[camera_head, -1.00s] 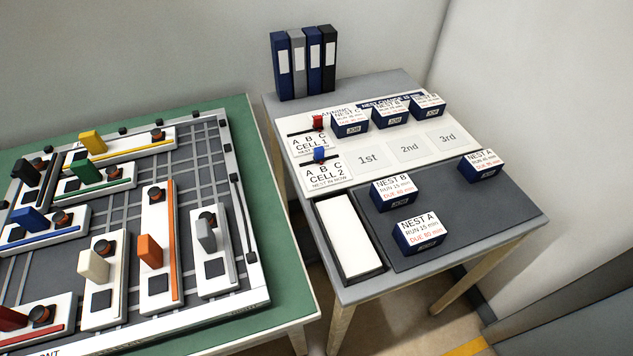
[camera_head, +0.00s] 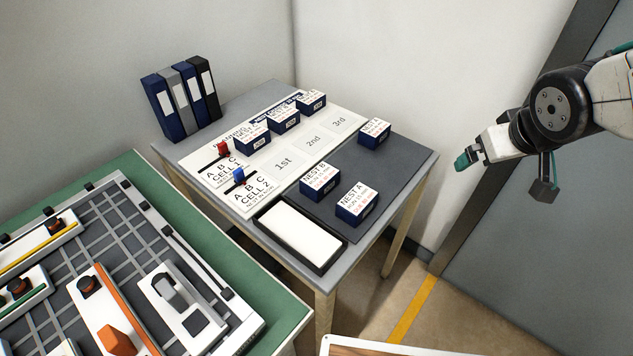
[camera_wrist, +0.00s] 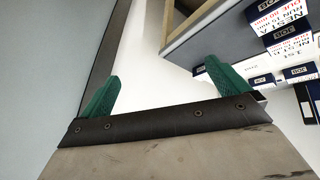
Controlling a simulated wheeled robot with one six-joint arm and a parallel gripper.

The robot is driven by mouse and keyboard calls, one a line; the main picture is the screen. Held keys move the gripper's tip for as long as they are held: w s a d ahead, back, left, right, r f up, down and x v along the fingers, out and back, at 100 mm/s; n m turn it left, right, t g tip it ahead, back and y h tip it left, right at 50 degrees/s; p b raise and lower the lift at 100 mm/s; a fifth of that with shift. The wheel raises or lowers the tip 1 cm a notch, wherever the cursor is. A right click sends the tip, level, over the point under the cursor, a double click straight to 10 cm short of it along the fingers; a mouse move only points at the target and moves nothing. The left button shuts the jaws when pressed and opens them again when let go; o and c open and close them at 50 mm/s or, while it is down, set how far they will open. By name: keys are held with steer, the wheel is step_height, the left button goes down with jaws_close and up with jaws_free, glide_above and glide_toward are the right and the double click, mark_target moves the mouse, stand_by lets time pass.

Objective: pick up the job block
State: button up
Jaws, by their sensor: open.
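Several dark blue job blocks with white printed tops stand on the planning table in the head view. Three stand in a row at the back: a left one (camera_head: 252,138), a middle one (camera_head: 284,120) and a right one (camera_head: 312,102). On the dark grey mat (camera_head: 362,168) are a NEST B block (camera_head: 320,181), a NEST A block (camera_head: 356,204) at the front and another block (camera_head: 375,133) at the right. My gripper (camera_head: 467,160) is right of the table, apart from every block. In the wrist view its green fingers (camera_wrist: 165,85) are spread and empty, with blocks (camera_wrist: 290,42) at the upper right.
The planning board (camera_head: 284,164) has spaces marked 1st, 2nd and 3rd, plus red (camera_head: 223,149) and blue (camera_head: 239,175) sliders. A white-filled tray (camera_head: 299,238) sits at the table's front. Binders (camera_head: 182,98) stand at the back. A green table (camera_head: 268,313) with a fixture is at left. A wall is behind.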

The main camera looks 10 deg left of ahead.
steer(key=w+a+f+n+t+y, duration=0.1)
steer(key=w+a+f+n+y, duration=0.2)
steer(key=w+a+f, duration=0.4)
steer(key=n+g+y, duration=0.1)
steer(key=n+y, duration=0.4)
steer(key=y, duration=0.3)
glide_toward(321, 176)
steer(key=shift+w+a+r, duration=0.1)
steer(key=shift+w+a, duration=0.05)
steer(key=shift+a, duration=0.05)
steer(key=x, duration=0.7)
steer(key=shift+w+a+f, duration=0.1)
steer(key=shift+a+f, duration=0.1)
steer(key=shift+f, duration=0.15)
steer(key=c, duration=1)
